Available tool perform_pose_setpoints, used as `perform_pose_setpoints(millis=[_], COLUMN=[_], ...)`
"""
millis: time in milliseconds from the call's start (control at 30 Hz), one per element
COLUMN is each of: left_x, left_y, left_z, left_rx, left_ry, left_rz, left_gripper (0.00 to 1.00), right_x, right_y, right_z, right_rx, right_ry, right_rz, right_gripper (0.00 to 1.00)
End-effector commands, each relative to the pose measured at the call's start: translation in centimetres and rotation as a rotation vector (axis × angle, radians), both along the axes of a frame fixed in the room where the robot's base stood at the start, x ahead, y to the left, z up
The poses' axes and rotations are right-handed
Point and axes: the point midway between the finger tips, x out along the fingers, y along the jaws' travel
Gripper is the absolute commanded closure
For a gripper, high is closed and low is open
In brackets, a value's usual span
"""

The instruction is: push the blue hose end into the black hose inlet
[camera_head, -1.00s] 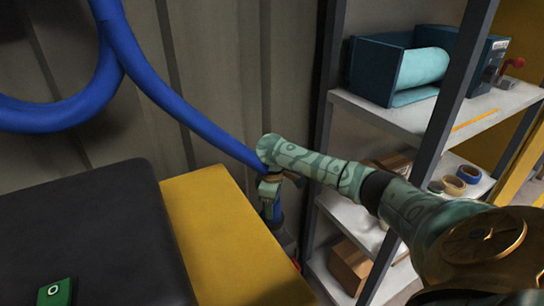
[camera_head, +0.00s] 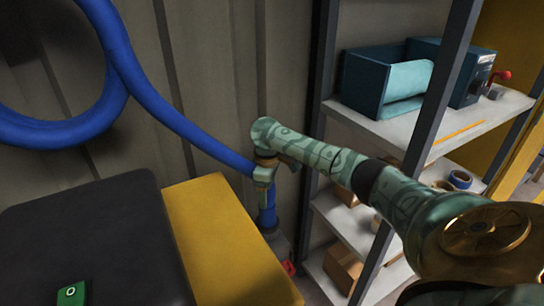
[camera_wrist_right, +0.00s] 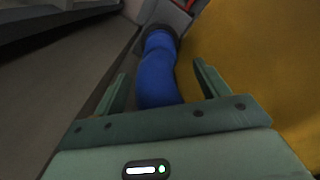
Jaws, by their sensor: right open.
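The blue hose (camera_head: 178,120) comes down from the upper left, passes my right gripper and runs on below it. In the right wrist view the hose (camera_wrist_right: 158,76) lies between the two fingers, and my right gripper (camera_wrist_right: 160,85) is open around it, with gaps at the sides. The hose's far end meets the black hose inlet (camera_wrist_right: 159,31), a dark ring on a grey housing; how deep it sits I cannot tell. In the head view my right gripper (camera_head: 264,176) is above the grey housing (camera_head: 278,242). My left gripper is not in view.
A yellow surface (camera_head: 222,240) and a black case-like block (camera_head: 85,235) with a green tag (camera_head: 72,293) are at the lower left. A shelf rack (camera_head: 400,130) holding a teal machine (camera_head: 385,82) stands at the right. A ribbed wall (camera_head: 215,60) is behind.

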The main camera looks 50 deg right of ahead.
Motion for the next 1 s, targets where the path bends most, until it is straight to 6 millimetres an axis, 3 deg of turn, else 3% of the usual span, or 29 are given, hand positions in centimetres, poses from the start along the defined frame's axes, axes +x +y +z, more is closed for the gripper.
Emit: perform_pose_setpoints(millis=[33,100,333,500,1000], left_x=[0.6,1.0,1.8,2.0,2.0], left_y=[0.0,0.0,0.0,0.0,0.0], left_z=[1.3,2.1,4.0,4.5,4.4], left_rx=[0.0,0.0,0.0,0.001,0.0], left_ry=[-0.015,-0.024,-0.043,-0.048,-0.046], left_rz=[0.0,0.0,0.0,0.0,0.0], left_gripper=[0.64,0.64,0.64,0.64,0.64], right_x=[0.1,0.0,0.0,0.0,0.0], right_y=[0.0,0.1,0.0,0.0,0.0], right_z=[2.4,3.9,7.4,8.3,8.2], right_rx=[0.001,0.001,0.0,0.0,0.0], right_ry=[-0.008,-0.008,-0.002,0.0,0.001], right_rz=[0.001,0.001,0.001,0.001,0.001], right_gripper=[0.26,0.26,0.26,0.26,0.26])
